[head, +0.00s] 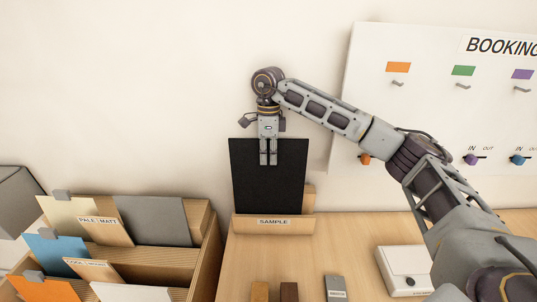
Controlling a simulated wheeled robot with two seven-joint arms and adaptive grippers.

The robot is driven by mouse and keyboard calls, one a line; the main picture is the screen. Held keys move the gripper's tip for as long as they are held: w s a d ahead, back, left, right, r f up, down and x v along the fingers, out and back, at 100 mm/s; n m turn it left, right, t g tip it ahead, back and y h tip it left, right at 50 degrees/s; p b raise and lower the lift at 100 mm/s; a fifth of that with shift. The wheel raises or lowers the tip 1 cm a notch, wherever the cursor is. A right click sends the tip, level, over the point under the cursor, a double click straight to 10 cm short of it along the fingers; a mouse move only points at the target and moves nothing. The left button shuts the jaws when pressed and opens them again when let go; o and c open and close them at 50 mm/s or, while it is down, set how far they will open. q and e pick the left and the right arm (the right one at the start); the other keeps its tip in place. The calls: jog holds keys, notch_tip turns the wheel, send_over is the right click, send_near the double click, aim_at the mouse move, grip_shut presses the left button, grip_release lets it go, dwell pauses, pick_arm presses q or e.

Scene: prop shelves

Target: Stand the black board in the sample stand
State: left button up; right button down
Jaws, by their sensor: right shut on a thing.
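The black board (267,190) is upright in the head view, a little left of the arm. My right gripper (268,163) comes down from above and is shut on the board's upper edge, with its fingers over the front face. The wooden sample stand (300,226) is below, with a SAMPLE label on its front. The board's lower edge is at the stand, behind its front lip and in front of its back piece. I cannot tell whether it rests on the stand's bottom. My left gripper is not in view.
A wooden rack (205,245) with several coloured boards and labelled dividers stands at left. A white box (402,268) sits at right. Small blocks (335,288) lie at the front edge. A BOOKING panel (430,110) with hooks and knobs is on the wall behind my arm.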

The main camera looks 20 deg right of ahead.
aim_at(268, 141)
jog(key=shift+f+b, duration=1.85)
jog(key=shift+f, duration=1.85)
jog(key=c, duration=1.5)
grip_release()
jog(key=shift+w+d+r, duration=0.1)
jog(key=shift+w+r, duration=0.05)
jog(key=shift+r, duration=1.85)
jog(key=shift+w+d+r, duration=0.1)
jog(key=shift+w+r, duration=0.1)
jog(key=shift+r, duration=1.75)
jog(key=shift+w+r, duration=0.15)
jog(key=shift+r, duration=1.85)
jog(key=shift+s, duration=0.1)
